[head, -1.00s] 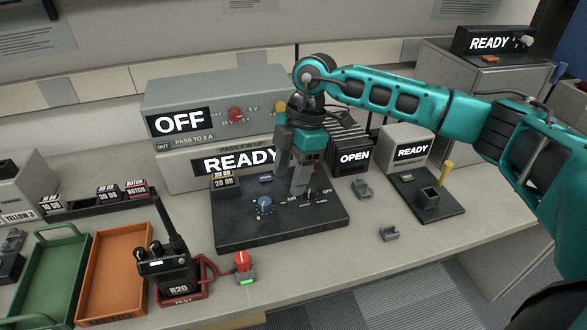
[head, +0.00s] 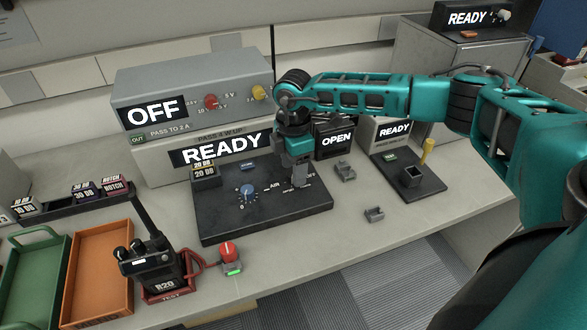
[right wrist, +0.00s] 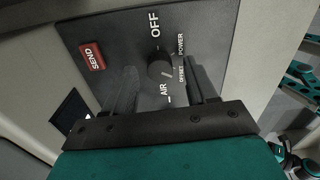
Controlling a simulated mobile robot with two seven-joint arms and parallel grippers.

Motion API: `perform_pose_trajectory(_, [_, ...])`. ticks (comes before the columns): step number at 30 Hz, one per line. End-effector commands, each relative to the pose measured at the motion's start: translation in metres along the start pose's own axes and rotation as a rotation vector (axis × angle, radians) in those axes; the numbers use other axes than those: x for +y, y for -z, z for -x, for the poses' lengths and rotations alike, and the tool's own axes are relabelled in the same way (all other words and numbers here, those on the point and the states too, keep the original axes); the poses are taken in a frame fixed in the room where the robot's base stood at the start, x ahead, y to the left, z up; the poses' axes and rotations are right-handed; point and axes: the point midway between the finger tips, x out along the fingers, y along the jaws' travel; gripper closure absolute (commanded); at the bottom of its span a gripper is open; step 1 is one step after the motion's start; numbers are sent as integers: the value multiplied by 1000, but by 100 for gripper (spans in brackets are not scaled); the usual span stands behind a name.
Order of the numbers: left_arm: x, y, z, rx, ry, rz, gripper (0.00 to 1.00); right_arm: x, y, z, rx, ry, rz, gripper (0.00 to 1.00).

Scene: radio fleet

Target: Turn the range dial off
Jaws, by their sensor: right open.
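The black range dial (right wrist: 160,65) shows in the right wrist view on a dark panel, with OFF, POWER, OFFSET and AIR printed around it. I cannot tell surely which label it points to. In the head view my right gripper (head: 299,180) hangs over the right part of the black panel (head: 225,228) and hides the dial. In the right wrist view my right gripper (right wrist: 162,88) is open. One finger is on each side of the dial, with gaps between; I see no contact. My left gripper is not in view.
A blue knob (head: 247,191) sits on the same panel, left of my gripper. Behind stand grey units reading OFF (head: 200,80) and READY (head: 160,160). A radio (head: 152,262) and a red button (head: 228,250) stand in front. Small grey brackets (head: 374,215) lie to the right.

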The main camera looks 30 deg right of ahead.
Motion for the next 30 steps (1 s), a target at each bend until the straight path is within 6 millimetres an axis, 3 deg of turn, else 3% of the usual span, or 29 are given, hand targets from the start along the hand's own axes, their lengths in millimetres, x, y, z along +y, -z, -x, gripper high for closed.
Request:
perform_pose_trajectory(4, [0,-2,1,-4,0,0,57,0,0,-10,1,-1,0,43])
perform_pose_trajectory(13, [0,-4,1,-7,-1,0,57,0,0,-11,1,-1,1,44])
perform_pose_trajectory(30, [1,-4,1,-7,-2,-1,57,0,0,-10,1,-1,0,99])
